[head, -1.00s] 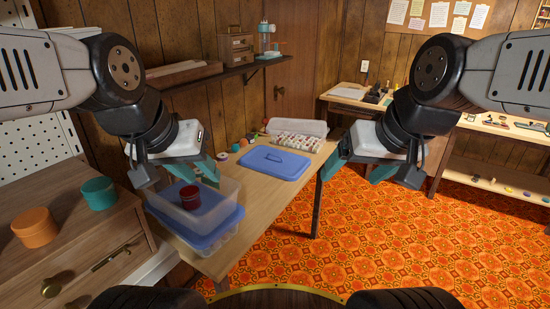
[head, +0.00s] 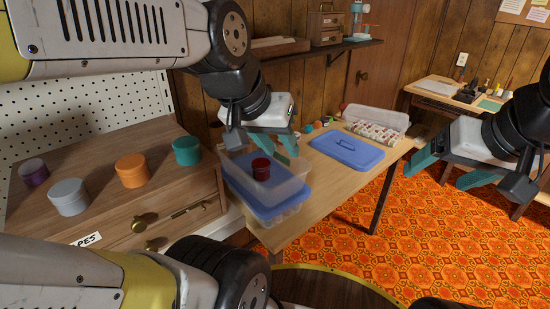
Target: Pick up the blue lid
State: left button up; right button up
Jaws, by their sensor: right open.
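A flat blue lid (head: 334,155) with a raised handle lies on the wooden table, towards its far end. My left gripper (head: 274,152) has teal fingers pointing down above the clear bin (head: 283,186), left of the lid and apart from it. Whether it is open or holds something small is unclear. My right gripper (head: 440,172) is open and empty, in the air to the right of the lid, beyond the table's edge.
A dark red jar (head: 261,169) shows in the clear bin, which stands on a second blue-lidded bin (head: 285,210). Behind the lid is a clear box (head: 376,119) of small items. Round tins, including an orange one (head: 132,171), stand on the cabinet (head: 105,212) at left.

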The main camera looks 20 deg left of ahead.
aim_at(362, 156)
jog(key=i+l+z, duration=0.1)
jog(key=i+l, duration=0.3)
jog(key=i+l+z, duration=0.1)
jog(key=i+l, duration=0.25)
jog(key=i, duration=0.2)
jog(key=i+l+z, duration=0.1)
jog(key=i+l, duration=0.2)
jog(key=i, duration=0.2)
